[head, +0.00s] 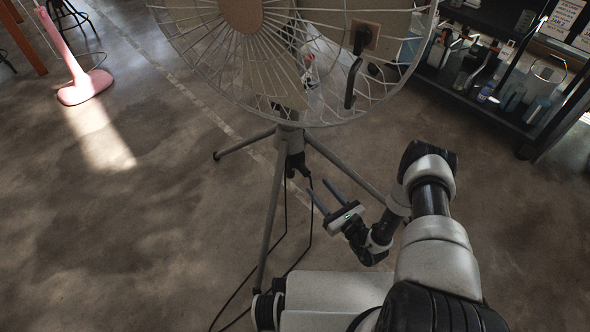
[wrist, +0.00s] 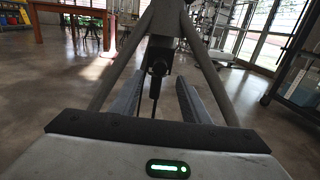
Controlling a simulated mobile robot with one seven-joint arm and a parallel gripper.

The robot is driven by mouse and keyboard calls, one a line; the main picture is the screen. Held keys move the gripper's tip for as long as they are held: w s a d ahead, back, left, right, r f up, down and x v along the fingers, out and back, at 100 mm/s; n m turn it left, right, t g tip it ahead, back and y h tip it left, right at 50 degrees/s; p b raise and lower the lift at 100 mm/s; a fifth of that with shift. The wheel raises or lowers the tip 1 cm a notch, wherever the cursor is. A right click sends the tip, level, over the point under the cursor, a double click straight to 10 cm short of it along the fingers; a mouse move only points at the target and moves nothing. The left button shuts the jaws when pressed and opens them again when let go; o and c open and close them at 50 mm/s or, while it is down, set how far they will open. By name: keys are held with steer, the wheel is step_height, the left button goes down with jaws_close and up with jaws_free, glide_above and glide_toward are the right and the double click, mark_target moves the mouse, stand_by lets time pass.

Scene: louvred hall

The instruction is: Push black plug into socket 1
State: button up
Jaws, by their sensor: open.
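A black plug-like piece (wrist: 159,62) with a thin cable hangs in front of the tripod in the wrist view. It appears between and beyond my fingertips, with no visible contact. In the head view a dark piece (head: 298,164) hangs at the tripod's hub, likely the same one. My gripper (head: 317,186) is open and empty, just right of the hanging cable; it also shows in the wrist view (wrist: 161,77). A brown panel (head: 374,46) at the top right carries a black fitting with a curved black piece below it. No socket number is readable.
A wire-caged fan (head: 215,48) stands on a grey tripod (head: 271,225), its legs spread around my gripper. Loose black cable (head: 285,235) runs down to the floor. A dark shelf (head: 478,85) with bottles stands at the right. A pink stand (head: 84,86) is far left.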

mark_target(307, 174)
steer(key=shift+b+x, duration=0.5)
steer(key=shift+x, duration=4.45)
steer(key=shift+f, duration=0.1)
jaws_close()
